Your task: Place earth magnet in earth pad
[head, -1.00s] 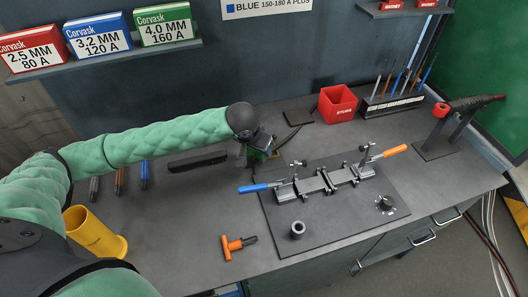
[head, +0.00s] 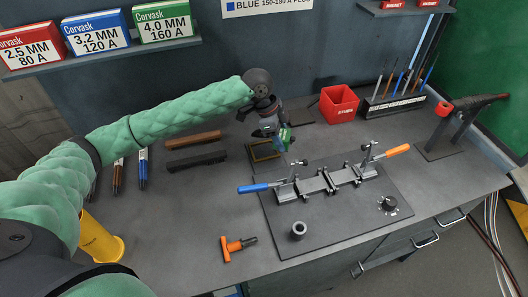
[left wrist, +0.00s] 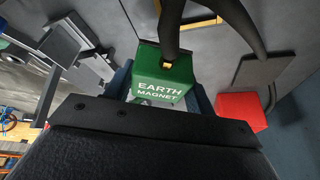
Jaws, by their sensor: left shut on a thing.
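The earth magnet (left wrist: 162,75) is a green block with white lettering, between the fingers of my left gripper in the left wrist view. In the head view the magnet (head: 286,138) shows as a small green patch at the gripper tip. My left gripper (head: 281,140) is shut on it, by the far left corner of the dark work plate. A black cable crosses the magnet's top in the wrist view. No label marks the earth pad; a yellow-outlined rectangle (head: 263,157) lies just left of the gripper, and a plain dark square (left wrist: 264,70) lies near the red bin. My right gripper is out of view.
A dark plate (head: 345,222) carries clamps with a blue handle (head: 253,188) and an orange handle (head: 397,151). A red bin (head: 338,105), rod rack (head: 393,108) and torch stand (head: 440,140) stand behind. An orange tool (head: 232,247) lies in front.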

